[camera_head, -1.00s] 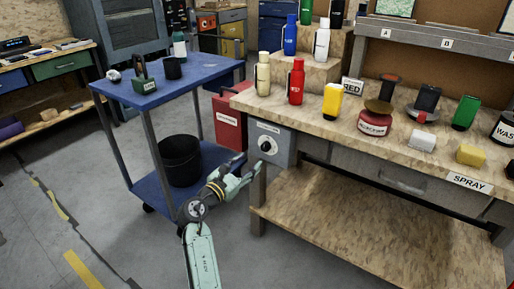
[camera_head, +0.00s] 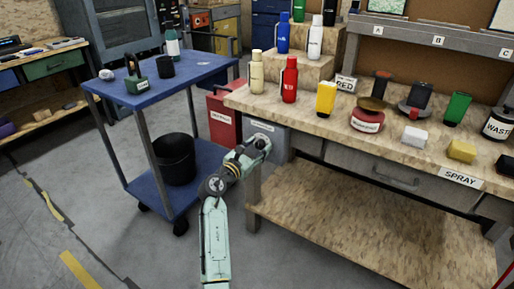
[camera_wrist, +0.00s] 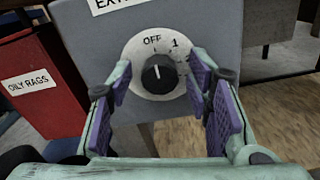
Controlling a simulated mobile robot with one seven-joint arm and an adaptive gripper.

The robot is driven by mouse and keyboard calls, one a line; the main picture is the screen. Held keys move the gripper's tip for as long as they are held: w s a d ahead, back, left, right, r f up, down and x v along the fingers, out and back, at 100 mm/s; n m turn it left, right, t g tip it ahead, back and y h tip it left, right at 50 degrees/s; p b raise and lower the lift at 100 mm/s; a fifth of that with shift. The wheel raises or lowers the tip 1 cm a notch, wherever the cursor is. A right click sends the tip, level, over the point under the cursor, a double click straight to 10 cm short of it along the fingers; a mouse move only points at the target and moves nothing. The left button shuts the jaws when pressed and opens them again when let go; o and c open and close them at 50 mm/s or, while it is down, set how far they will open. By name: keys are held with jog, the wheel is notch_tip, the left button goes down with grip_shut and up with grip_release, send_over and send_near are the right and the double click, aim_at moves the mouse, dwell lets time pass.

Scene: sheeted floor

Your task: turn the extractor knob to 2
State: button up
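The extractor knob (camera_wrist: 158,76) is a black round knob on a white dial (camera_wrist: 134,52), fixed to a grey box (camera_wrist: 85,42) under the bench. Its white pointer line points up, close to the OFF mark. The dial shows OFF and 1; its lower right part is hidden behind a finger, and I cannot read a 2. My gripper (camera_wrist: 160,70) is open, with one purple-padded finger on each side of the knob, seemingly apart from it. In the head view my gripper (camera_head: 264,145) is in front of the grey box (camera_head: 280,143) and hides the knob.
A red oily rags bin (camera_head: 223,118) stands left of the box. A blue cart (camera_head: 150,92) with a black bucket (camera_head: 174,158) is farther left. The bench (camera_head: 320,113) above holds bottles and jars. A wooden lower shelf (camera_head: 370,220) lies to the right.

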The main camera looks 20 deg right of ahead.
grip_shut()
dwell(0.3)
jog(key=shift+m, duration=0.3)
jog(key=m+b, duration=0.1)
jog(key=m, duration=0.1)
jog(key=shift+f+m+b, duration=0.15)
jog(key=shift+m+b, duration=0.15)
jog(key=shift+m, duration=0.1)
jog(key=m+b, duration=0.2)
jog(key=m, duration=0.2)
jog(key=shift+s+f+m, duration=0.1)
jog(key=shift+m, duration=0.2)
jog(key=m+b, duration=0.2)
jog(key=m, duration=0.1)
jog(key=shift+m+b, duration=0.3)
jog(key=shift+b, duration=0.1)
jog(key=shift+m+b, duration=1.35)
jog(key=shift+m, duration=0.65)
